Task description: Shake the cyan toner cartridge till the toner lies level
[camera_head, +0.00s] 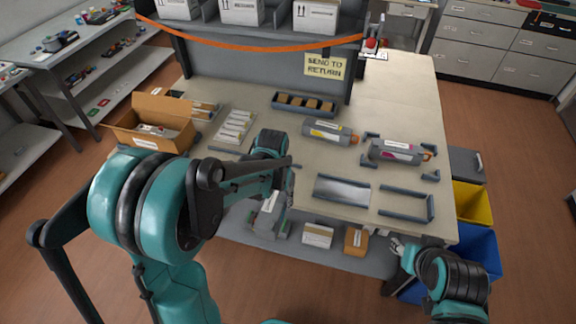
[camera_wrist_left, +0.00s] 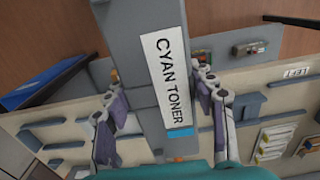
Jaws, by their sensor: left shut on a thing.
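The cyan toner cartridge (camera_wrist_left: 148,62) is a grey block with a white "CYAN TONER" label and a blue patch. In the left wrist view it stands between the two fingers of my left gripper (camera_wrist_left: 163,120), which is shut on it. In the head view the grey cartridge (camera_head: 265,217) shows near the table's front edge, partly hidden by my left arm. How the toner lies inside is not visible. My right gripper (camera_head: 397,246) is low at the front right, apart from the cartridge; its jaw opening is too small to tell.
A yellow-marked cartridge (camera_head: 330,132) and a magenta-marked one (camera_head: 397,151) lie on the table (camera_head: 400,95). An empty bracket frame (camera_head: 407,203) and a shiny plate (camera_head: 342,190) lie at the front. An open carton (camera_head: 122,135) stands left; yellow (camera_head: 472,203) and blue bins stand right.

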